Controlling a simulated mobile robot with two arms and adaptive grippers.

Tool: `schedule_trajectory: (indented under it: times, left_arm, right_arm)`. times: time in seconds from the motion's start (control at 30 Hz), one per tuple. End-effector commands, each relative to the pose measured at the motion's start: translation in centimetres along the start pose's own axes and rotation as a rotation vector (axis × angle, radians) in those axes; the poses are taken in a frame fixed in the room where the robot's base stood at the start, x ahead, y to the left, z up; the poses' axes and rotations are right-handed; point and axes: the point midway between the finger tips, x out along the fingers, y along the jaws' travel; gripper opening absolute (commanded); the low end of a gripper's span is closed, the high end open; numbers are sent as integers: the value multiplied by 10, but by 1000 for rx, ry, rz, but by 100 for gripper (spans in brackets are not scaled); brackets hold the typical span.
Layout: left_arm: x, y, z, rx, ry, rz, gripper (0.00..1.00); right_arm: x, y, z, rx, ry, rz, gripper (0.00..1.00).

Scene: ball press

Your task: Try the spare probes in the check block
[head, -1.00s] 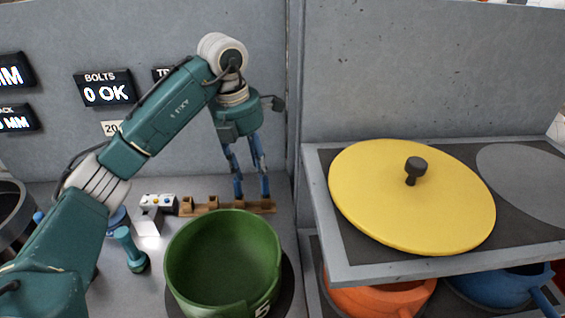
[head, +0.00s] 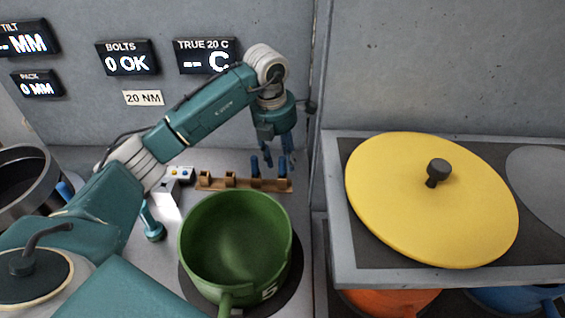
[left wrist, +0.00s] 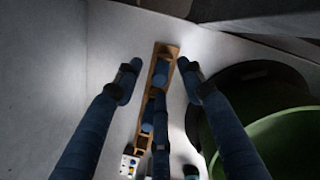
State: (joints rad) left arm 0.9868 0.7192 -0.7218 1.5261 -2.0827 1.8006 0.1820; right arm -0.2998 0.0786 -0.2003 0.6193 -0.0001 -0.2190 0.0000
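A narrow wooden rack (head: 217,186) with several square holders lies along the back wall; it also shows in the left wrist view (left wrist: 139,130). My left gripper (head: 272,163) hangs, fingers down, over the rack's right part. In the left wrist view its blue fingers (left wrist: 160,84) are spread on either side of the rack, with a third between them. Blue pieces, perhaps probes, show at two holders (left wrist: 160,72); I cannot tell whether any finger touches them. A small white box with coloured dots (head: 180,173) stands at the rack's left end; whether it is the check block is unclear.
A green pot (head: 235,245) stands close in front of the rack. A teal knobbed tool (head: 152,222) stands left of it. A shelf at the right bears a yellow lid (head: 430,205). Wall displays (head: 128,58) read "BOLTS 0 OK" and "TRUE 20 C --".

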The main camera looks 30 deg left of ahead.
Motion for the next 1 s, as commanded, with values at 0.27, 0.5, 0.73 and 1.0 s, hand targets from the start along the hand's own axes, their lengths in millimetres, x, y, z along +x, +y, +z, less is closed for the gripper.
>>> schedule_trajectory:
  times: [0.27, 0.5, 0.73, 1.0]
  left_arm:
    - [21, 0, 0, 0, -1, 0, 40]
    - [21, 0, 0, 0, -1, 0, 24]
    - [21, 0, 0, 0, -1, 0, 0]
    - [20, 0, 0, 0, -2, 0, 0]
  right_arm:
    - [-9, 0, -2, 0, 3, 0, 38]
    - [-8, 0, -2, 0, 1, 0, 38]
    - [-8, 0, -1, 1, 0, 0, 38]
    - [-8, 0, -1, 0, -1, 1, 38]
